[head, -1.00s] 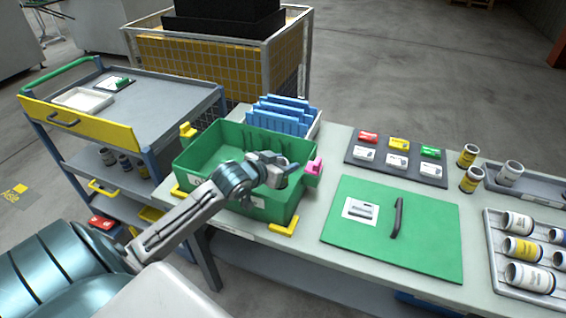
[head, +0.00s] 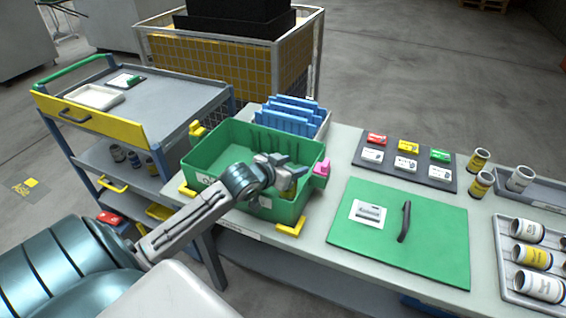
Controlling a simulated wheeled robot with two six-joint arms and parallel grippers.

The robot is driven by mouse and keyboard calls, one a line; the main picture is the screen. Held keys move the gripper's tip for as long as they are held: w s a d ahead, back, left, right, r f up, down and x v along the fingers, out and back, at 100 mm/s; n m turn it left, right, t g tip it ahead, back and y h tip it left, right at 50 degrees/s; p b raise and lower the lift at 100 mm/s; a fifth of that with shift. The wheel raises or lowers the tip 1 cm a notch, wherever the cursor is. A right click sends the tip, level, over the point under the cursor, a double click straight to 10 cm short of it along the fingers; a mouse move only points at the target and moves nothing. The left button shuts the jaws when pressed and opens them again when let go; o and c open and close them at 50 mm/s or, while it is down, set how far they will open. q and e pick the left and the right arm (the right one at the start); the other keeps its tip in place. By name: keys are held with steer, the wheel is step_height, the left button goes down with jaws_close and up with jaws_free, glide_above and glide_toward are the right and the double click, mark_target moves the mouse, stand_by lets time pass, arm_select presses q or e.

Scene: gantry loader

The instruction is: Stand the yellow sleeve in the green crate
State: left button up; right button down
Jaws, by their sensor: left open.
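The green crate (head: 205,148) stands on the table, with a white label on its front wall. My left gripper (head: 284,172) reaches over the crate's front right part, its fingers low inside the walls. It is open. A yellowish piece (head: 286,183), which looks like the yellow sleeve, shows just below the fingers inside the crate. The gripper hides much of it, so I cannot tell whether it stands upright or touches a finger. My right gripper is not in view.
Yellow corner stops (head: 290,227) and a pink clip (head: 322,168) sit around the crate. Blue dividers (head: 290,115) stand behind it. A green board with a handle (head: 440,240) lies to the right. Other banded sleeves lie in a tray (head: 506,270) at far right.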

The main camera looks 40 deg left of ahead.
arm_select(q)
steer(key=p+v, duration=0.3)
steer(key=v, duration=0.9)
steer(key=shift+r, duration=0.4)
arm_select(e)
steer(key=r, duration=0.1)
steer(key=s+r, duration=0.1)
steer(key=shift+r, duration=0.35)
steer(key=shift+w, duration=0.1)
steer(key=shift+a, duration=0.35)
arm_select(q)
steer(key=shift+c, duration=0.2)
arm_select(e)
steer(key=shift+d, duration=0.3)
